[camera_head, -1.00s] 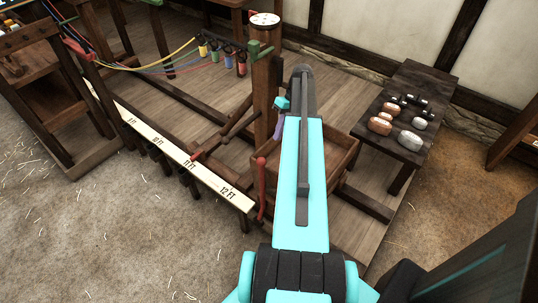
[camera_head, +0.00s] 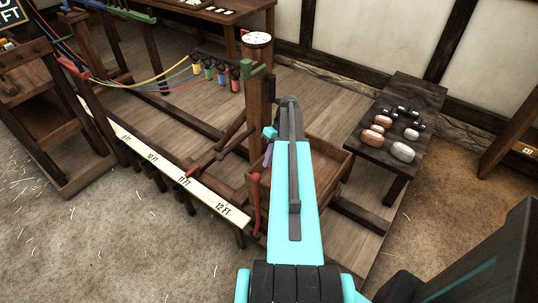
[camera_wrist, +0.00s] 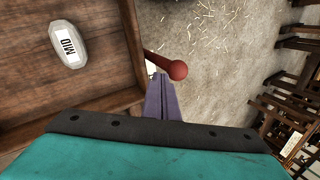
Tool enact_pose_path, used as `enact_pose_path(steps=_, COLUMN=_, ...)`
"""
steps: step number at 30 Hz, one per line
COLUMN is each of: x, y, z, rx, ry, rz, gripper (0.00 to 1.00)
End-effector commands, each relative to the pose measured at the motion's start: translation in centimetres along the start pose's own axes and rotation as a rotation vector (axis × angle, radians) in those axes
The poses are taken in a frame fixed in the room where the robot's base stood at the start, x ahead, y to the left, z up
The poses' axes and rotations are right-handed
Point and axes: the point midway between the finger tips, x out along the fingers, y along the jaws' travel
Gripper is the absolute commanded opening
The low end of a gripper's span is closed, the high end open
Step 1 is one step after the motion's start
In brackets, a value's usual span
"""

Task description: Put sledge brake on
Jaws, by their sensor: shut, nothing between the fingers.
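A red lever with a round knob (camera_head: 257,203) stands at the front left corner of the wooden sledge box (camera_head: 336,165); it looks like the brake. Its red knob (camera_wrist: 178,70) shows in the wrist view, just beyond and slightly right of my fingertips. My gripper (camera_wrist: 162,80) has purple fingers, shut and empty, beside the box's edge.
A white weight marked MID (camera_wrist: 68,45) lies in the box. A wooden post (camera_head: 257,95) stands close behind my gripper. A white foot-marked scale (camera_head: 180,183) runs along the left. A dark bench (camera_head: 392,155) with several weights stands right. Straw-strewn floor (camera_head: 130,250) is open in front.

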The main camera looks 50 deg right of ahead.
Motion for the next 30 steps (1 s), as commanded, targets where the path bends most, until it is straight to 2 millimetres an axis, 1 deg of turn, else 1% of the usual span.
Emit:
enact_pose_path(steps=6, x=2.4, y=-0.1, z=0.1, rx=0.000, ry=-0.002, rz=-0.002, gripper=0.00)
enact_pose_path(steps=12, x=3.9, y=0.0, z=0.0, rx=0.000, ry=-0.001, rz=-0.001, gripper=0.00)
enact_pose_path(steps=16, x=4.3, y=0.0, z=0.1, rx=0.000, ry=-0.001, rz=-0.001, gripper=0.00)
enact_pose_path(steps=25, x=4.4, y=0.0, z=0.0, rx=0.000, ry=0.000, rz=-0.001, gripper=0.00)
enact_pose_path(steps=26, x=5.1, y=-1.6, z=0.6, rx=-0.004, ry=-0.002, rz=-0.001, gripper=0.00)
enact_pose_path(steps=27, x=4.8, y=-0.8, z=0.2, rx=-0.001, ry=0.000, rz=0.000, gripper=0.00)
enact_pose_path(steps=30, x=4.5, y=-0.1, z=0.1, rx=0.003, ry=0.002, rz=0.001, gripper=0.00)
